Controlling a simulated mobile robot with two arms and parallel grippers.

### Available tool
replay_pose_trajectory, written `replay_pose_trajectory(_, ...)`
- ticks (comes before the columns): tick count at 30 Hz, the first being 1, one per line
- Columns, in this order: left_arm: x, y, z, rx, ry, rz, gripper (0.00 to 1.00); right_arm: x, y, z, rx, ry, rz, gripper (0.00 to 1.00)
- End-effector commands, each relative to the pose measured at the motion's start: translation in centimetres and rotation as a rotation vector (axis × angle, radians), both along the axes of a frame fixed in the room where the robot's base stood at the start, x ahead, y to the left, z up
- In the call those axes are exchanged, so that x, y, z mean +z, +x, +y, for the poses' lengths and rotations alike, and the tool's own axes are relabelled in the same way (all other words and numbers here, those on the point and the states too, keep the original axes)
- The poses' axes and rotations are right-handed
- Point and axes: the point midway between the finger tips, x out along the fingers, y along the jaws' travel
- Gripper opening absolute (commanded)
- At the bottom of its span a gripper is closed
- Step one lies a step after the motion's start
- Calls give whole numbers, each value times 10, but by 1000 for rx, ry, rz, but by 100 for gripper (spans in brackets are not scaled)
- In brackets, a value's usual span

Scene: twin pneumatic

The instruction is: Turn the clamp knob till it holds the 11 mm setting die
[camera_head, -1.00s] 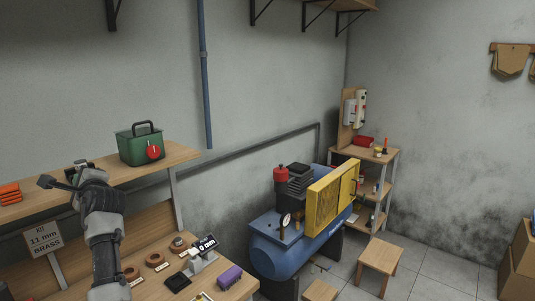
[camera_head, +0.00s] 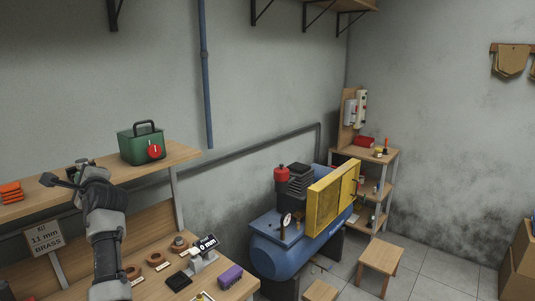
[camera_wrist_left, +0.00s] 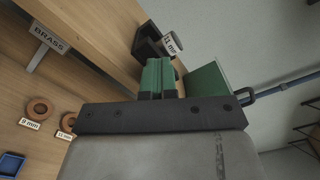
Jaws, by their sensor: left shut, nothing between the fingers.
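My left gripper (camera_head: 82,168) reaches over the raised shelf at the left, seen from behind in the head view. In the left wrist view its two green fingers (camera_wrist_left: 159,76) are shut with nothing between them. Just beyond them is a black clamp-like block (camera_wrist_left: 148,43), with a pale round piece labelled 11 mm (camera_wrist_left: 173,44) at it. I cannot tell how tightly the piece sits there. The clamp knob cannot be made out; the gripper may hide it. My right gripper does not show.
Copper rings (camera_head: 155,260), a gauge reading 0 mm (camera_head: 207,243) and a purple block (camera_head: 231,275) lie on the bench.

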Motion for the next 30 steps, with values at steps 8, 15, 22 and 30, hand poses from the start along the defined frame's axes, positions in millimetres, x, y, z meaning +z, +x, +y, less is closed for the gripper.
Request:
replay_pose_trajectory(8, 4, 3, -1, -2, 6, -9, 0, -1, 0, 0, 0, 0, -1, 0)
replay_pose_trajectory(15, 1, 4, -3, -4, 3, -5, 0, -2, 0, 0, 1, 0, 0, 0)
replay_pose_trajectory(22, -1, 5, -3, -6, 1, -2, 0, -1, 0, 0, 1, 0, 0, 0)
replay_pose_trajectory(30, -1, 5, -4, -7, -1, 1, 0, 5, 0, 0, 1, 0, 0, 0)
